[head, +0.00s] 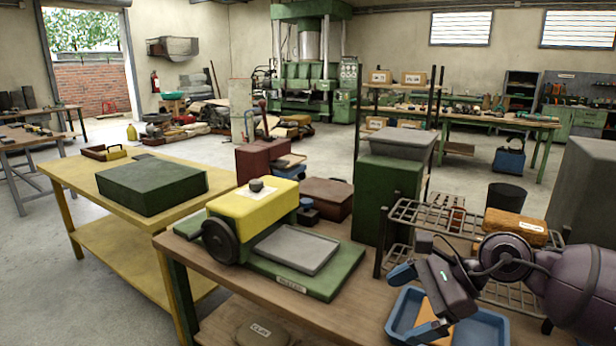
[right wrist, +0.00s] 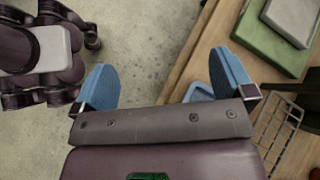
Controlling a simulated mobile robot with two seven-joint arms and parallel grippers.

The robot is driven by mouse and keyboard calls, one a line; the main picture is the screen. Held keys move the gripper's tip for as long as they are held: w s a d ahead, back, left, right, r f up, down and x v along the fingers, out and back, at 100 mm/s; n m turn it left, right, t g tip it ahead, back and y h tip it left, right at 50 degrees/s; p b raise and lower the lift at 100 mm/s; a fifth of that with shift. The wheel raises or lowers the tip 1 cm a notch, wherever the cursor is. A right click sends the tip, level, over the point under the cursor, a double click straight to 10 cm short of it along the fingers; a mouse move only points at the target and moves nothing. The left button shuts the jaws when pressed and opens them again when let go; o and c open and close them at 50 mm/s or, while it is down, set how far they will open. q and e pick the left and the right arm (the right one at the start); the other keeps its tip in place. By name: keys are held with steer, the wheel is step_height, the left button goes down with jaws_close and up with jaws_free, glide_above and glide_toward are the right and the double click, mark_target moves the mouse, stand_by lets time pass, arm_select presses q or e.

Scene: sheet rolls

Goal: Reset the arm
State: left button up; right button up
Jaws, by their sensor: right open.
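My right arm comes in from the right edge of the head view. Its right gripper (head: 414,302) has blue fingers spread apart with nothing between them, over or in front of a blue tray (head: 490,325) at the table's front right. In the right wrist view the same gripper (right wrist: 164,78) shows both blue fingers wide apart, above the floor and the table edge. An orange piece (head: 428,312) shows behind the gripper by the tray, partly hidden. My left gripper shows in neither view.
A yellow machine (head: 250,212) on a green base stands on the wooden table (head: 340,312), with a grey plate (head: 296,249) beside it. A yellow table (head: 120,236) with a green box is left.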

steer(key=w+a+r+m+t+y, duration=0.1)
steer(key=a+r+m+t+y, duration=0.6)
steer(key=m, duration=0.7)
steer(key=s+d+f+m+t+h, duration=0.2)
steer(key=d+f+m+t+h, duration=0.35)
steer(key=f+m, duration=0.85)
steer(key=s+d+f+m+t+h, duration=0.25)
steer(key=d+f+m+h, duration=0.6)
steer(key=m, duration=1.15)
steer(key=s+d+f+m+g+h, duration=0.1)
steer(key=s+d+f+m+g, duration=0.1)
steer(key=s+f, duration=0.5)
steer(key=s+d+f+m+g+h+p, duration=0.1)
steer(key=s+d+f+m+g, duration=0.1)
steer(key=s+f, duration=0.5)
steer(key=s+m+g, duration=0.1)
steer(key=s+m, duration=0.1)
steer(key=s, duration=0.4)
steer(key=shift+s+m+g+h, duration=0.15)
steer(key=shift+m+g+h, duration=0.15)
steer(key=shift+m+h, duration=0.1)
